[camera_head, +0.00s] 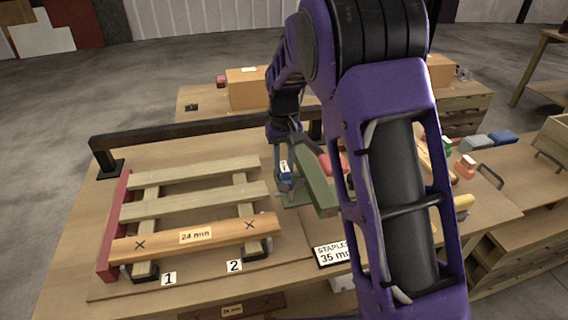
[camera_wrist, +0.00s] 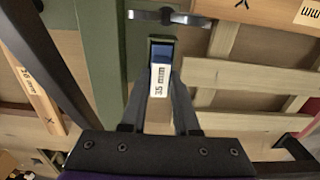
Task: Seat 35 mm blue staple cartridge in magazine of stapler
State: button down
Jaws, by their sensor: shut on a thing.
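The blue staple cartridge (camera_wrist: 161,52) has a white "35 mm" label and sits between the two fingers of my gripper (camera_wrist: 159,82), which is shut on it. In the head view, the cartridge (camera_head: 285,167) shows as a small blue and white block at my gripper (camera_head: 285,180). The green stapler (camera_head: 318,186) stands on the bench just right of my gripper; its long green body (camera_wrist: 98,50) runs left of the cartridge in the wrist view. The cartridge's far end lies at a dark green channel-like part; I cannot tell whether it is inside or above it.
A wooden pallet (camera_head: 190,208) with a "24 mm" board lies left, in a jig with a red side stop (camera_head: 116,240). A dark rail (camera_head: 180,130) runs behind it. A "STAPLER 35 mm" sign (camera_head: 332,254) is in front. A metal strip (camera_wrist: 168,17) lies beyond the cartridge.

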aim_at(284, 166)
jog(key=c, duration=0.7)
grip_release()
jog(key=shift+f, duration=0.1)
jog(key=shift+o, duration=0.2)
notch_tip(284, 166, up, 12)
jog(key=p, duration=0.1)
jog(key=shift+r, duration=0.2)
